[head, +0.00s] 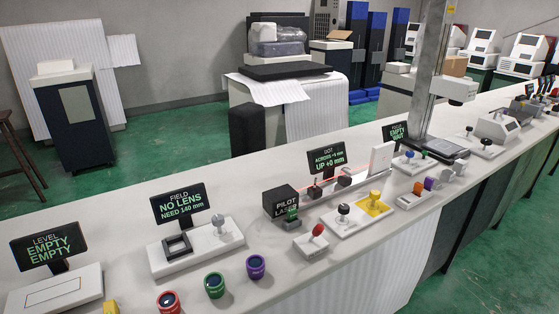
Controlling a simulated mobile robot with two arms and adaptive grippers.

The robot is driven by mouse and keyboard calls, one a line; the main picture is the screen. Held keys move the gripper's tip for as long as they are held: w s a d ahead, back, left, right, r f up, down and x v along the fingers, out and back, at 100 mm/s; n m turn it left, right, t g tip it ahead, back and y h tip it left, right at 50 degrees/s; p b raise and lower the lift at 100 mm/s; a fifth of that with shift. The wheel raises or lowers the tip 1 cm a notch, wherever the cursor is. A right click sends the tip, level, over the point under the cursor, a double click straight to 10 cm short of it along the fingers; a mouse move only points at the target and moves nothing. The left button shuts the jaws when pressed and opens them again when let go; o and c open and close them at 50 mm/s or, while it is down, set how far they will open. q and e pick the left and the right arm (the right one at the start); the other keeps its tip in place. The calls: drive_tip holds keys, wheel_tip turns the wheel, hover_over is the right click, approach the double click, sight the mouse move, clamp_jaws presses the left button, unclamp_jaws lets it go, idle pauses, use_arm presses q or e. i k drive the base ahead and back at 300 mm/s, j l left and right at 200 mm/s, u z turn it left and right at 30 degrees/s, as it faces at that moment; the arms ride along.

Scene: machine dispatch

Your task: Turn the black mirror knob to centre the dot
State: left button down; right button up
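The black knob (344,209) stands on a white plate (345,225) on the bench, beside a yellow block with a pale knob (375,204). Behind it are two small dark mirror mounts (315,190), (345,178). A black box marked PILOT LASER (281,204) sits to the left. A thin red beam runs past the mounts towards an upright white panel (382,158). The dot on the panel is too small to make out. The DOT display (327,159) reads UP +0 mm; its ACROSS figure is too small to read surely. Neither gripper is in view.
A red-knobbed white box (311,241) stands just in front of the plate. Red, green and purple lens rings (214,285) lie front left, near the FIELD display (179,203). A metal column (430,70) rises to the right. Bare bench (250,220) lies left of the laser.

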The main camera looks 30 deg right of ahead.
sight(344, 210)
drive_tip(key=z, duration=1.4)
